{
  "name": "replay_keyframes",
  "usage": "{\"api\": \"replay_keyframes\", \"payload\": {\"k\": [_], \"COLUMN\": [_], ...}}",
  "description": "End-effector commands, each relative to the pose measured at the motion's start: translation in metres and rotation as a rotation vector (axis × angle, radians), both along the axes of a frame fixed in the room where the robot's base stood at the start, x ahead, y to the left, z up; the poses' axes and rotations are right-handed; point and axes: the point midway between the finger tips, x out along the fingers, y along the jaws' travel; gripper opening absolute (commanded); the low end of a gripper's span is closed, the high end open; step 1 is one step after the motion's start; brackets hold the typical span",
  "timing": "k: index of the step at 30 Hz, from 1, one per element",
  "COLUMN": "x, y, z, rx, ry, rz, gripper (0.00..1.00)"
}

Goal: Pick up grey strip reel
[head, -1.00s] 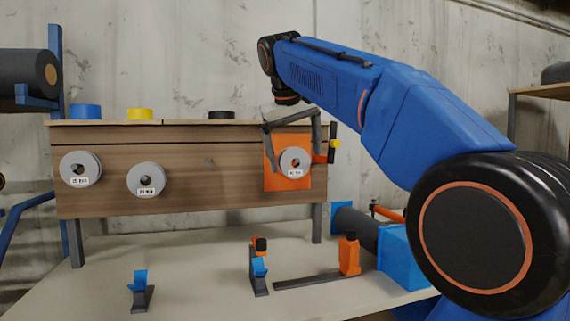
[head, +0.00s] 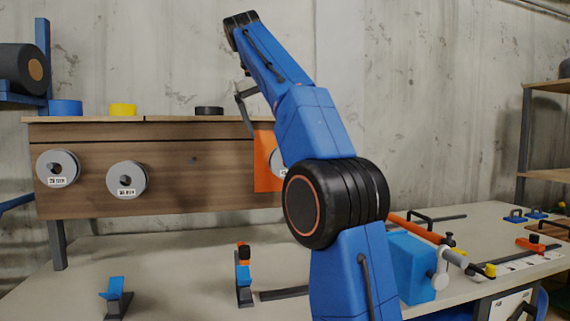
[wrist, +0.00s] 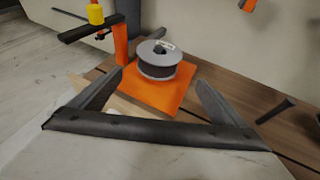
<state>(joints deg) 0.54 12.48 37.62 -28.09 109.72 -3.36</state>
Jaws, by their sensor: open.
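A grey reel (wrist: 158,60) with a white label sits on an orange panel (wrist: 170,92) in the wrist view, ahead of my gripper and between the lines of its fingers. In the head view that orange panel (head: 264,165) is at the right of the wooden board, and my arm hides most of its reel (head: 277,163). Two more grey labelled reels, one far left (head: 58,168) and one beside it (head: 127,180), hang on the board. My gripper (wrist: 160,77) is open and empty, apart from the reel; it also shows in the head view (head: 245,105).
Blue-tipped stands (head: 116,295) and a blue box (head: 410,265) stand on the bench (head: 185,280). An orange bracket (wrist: 122,42) rises beside the reel.

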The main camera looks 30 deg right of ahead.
Motion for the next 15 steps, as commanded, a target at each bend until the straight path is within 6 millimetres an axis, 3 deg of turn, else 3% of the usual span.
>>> {"api": "replay_keyframes", "payload": {"k": [15], "x": [0.02], "y": [-0.036], "z": [-0.069], "rx": [0.0], "ry": [0.003], "rz": [0.0], "gripper": [0.95]}}
